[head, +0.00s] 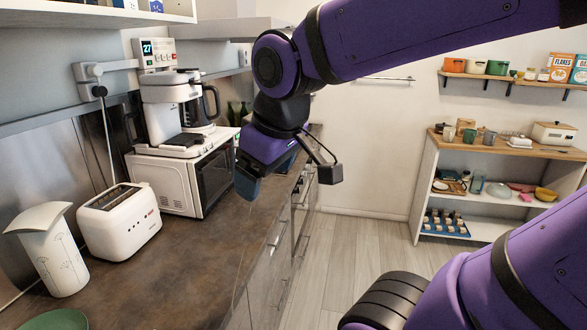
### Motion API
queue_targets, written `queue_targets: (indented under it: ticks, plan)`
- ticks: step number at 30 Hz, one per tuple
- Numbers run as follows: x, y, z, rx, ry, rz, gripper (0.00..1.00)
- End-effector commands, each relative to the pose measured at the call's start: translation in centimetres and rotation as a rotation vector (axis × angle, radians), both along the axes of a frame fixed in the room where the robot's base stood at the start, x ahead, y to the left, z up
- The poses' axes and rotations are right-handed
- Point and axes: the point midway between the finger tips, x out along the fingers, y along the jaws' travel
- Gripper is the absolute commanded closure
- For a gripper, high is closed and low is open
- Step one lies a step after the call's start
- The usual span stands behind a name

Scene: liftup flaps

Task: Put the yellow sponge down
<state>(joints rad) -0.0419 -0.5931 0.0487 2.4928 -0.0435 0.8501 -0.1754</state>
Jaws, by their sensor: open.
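My gripper (247,184) is at the upper middle of the head view, at the front edge of the brown counter (185,268), to the right of the white microwave. It points down and is seen from behind and the side. It is open, though its fingers are mostly hidden by its own body. I see no yellow sponge in this view. I cannot tell whether it is behind the gripper or out of frame.
A white toaster (119,221), a white vase (50,250), a green plate (58,320) and a microwave (172,182) with a coffee maker (172,103) on top stand on the counter. Its front middle is clear. A shelf unit (425,190) stands across the open floor.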

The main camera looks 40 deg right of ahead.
Motion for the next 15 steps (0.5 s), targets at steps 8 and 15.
queue_targets:
  ticks: [8,15]
  plan:
    - [-4.2,-1.6,1.3,0.132,-0.065,-0.23,0.17]
    - [-4.7,-1.7,1.4,0.149,-0.069,-0.258,0.17]
